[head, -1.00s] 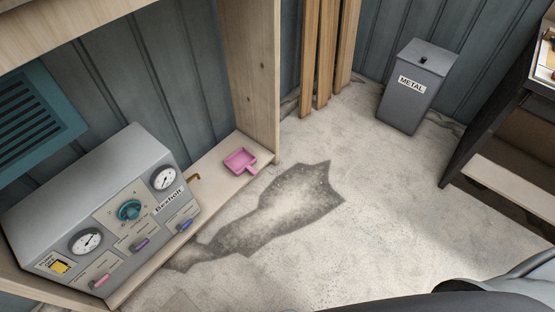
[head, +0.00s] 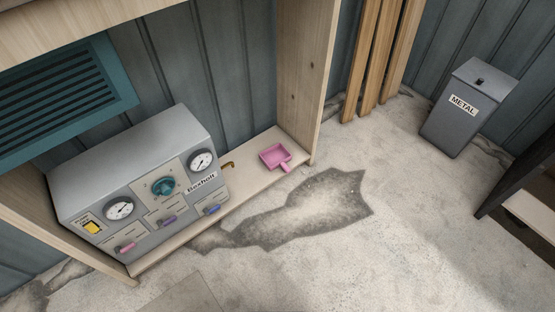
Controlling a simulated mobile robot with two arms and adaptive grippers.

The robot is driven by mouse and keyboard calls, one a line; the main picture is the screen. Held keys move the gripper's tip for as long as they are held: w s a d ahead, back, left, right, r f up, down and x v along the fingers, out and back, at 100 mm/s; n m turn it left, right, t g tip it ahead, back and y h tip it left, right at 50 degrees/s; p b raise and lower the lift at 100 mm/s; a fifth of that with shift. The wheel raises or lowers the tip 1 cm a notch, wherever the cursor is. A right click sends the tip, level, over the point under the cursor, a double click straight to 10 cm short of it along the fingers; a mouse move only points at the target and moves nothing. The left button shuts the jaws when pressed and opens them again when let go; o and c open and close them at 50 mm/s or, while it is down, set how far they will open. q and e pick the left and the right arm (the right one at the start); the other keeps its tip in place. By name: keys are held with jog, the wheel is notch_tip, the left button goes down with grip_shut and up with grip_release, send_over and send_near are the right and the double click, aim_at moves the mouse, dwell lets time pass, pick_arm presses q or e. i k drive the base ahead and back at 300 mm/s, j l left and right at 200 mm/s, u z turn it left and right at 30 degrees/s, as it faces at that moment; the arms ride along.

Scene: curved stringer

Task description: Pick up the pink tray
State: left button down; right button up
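The pink tray (head: 275,155) is small and shallow, with a short handle pointing toward the lower right. It lies on the low wooden shelf (head: 248,169), near the shelf's right upright panel. The handle reaches close to the shelf's front edge. Neither of my grippers shows in the head view.
A grey Boxholt machine (head: 139,183) with gauges and knobs stands left of the tray on the same shelf. A small brass hook-like piece (head: 228,165) lies between them. A METAL bin (head: 467,107) and wooden planks (head: 381,60) stand at the back. The concrete floor (head: 310,250) in front is clear.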

aim_at(273, 157)
jog(key=i+l+u, duration=0.1)
jog(key=u, duration=0.5)
jog(key=i+l+u, duration=0.2)
jog(key=l, duration=0.3)
jog(key=i+l+u, duration=0.15)
jog(key=l, duration=0.4)
jog(key=l+u, duration=0.2)
jog(key=l, duration=0.3)
jog(key=i+l+u, duration=0.2)
jog(key=l, duration=0.35)
jog(key=k, duration=0.1)
